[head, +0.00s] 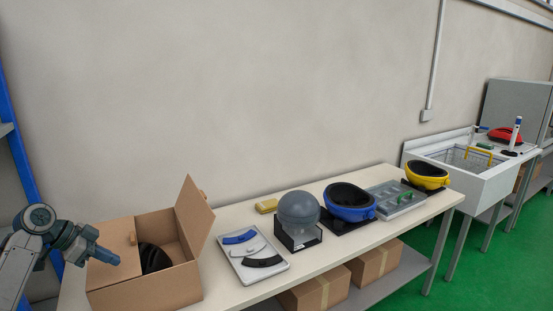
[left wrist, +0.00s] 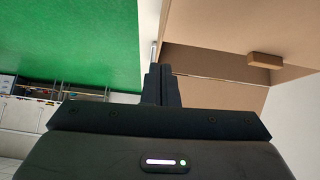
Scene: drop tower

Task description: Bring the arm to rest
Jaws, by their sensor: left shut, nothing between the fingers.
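My left arm comes in from the left in the head view, and my left gripper (head: 116,260) is in front of the left side of an open cardboard box (head: 170,285). In the left wrist view the fingers of my left gripper (left wrist: 160,72) are together with nothing between them. Brown cardboard (left wrist: 225,62) is beyond and to the right of the fingers there. I cannot tell whether the gripper touches the box. My right gripper is not in view.
A dark round item (head: 153,257) is in the box. On the table (head: 222,222) stand a white tray (head: 252,268), a grey dome (head: 299,208), a blue helmet-like shell (head: 349,204) and a yellow one (head: 427,174). A blue upright (head: 16,150) is at far left.

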